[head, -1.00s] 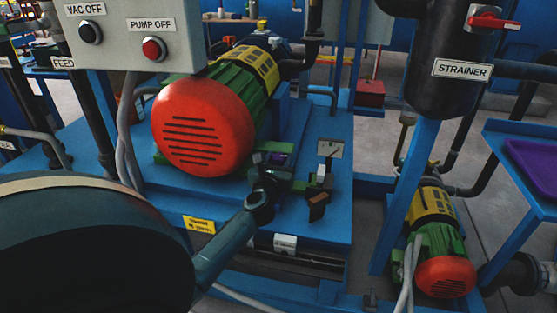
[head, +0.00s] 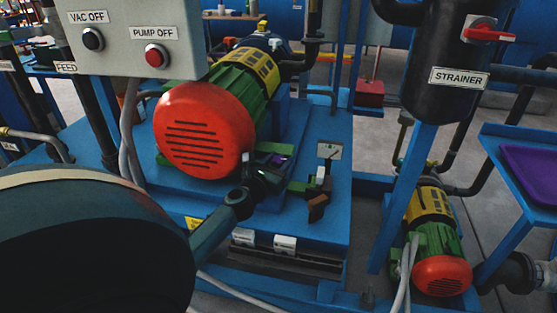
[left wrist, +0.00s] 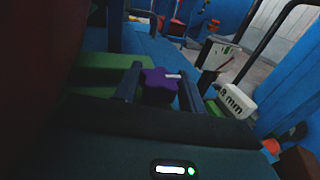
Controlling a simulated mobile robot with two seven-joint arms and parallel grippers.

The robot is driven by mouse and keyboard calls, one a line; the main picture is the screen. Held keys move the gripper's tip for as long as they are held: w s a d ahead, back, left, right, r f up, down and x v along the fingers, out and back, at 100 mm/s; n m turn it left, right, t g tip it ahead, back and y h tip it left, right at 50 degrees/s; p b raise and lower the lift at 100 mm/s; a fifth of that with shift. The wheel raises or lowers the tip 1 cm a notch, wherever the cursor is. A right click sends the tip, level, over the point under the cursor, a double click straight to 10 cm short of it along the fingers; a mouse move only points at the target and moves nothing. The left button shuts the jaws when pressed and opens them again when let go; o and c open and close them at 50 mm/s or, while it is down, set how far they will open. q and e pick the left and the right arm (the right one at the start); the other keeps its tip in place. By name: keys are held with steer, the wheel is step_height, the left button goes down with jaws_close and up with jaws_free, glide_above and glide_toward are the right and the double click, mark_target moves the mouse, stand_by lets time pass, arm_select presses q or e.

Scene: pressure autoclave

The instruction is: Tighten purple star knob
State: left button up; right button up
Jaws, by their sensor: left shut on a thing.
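The purple star knob (left wrist: 158,87) shows in the left wrist view between the two dark fingers of my left gripper (left wrist: 159,90), which is shut on it. A small light mark shows on the knob's top. In the head view my left gripper (head: 272,172) reaches in beside the green base of the big pump motor. Only a small patch of the purple knob (head: 283,158) shows there, the rest hidden by the gripper. My right gripper is not in view.
The motor with its red fan cover (head: 203,132) stands just left of the gripper. A small bracket with a white block (head: 320,172) and a brown piece (head: 317,207) is close on the right. A white tag reading "8 mm" (left wrist: 236,101) shows in the wrist view.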

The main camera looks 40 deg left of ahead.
arm_select(q)
steer(key=o, duration=1)
steer(key=shift+c, duration=0.2)
steer(key=p+v, duration=0.1)
steer(key=v, duration=1.2)
steer(key=shift+s+d, duration=0.1)
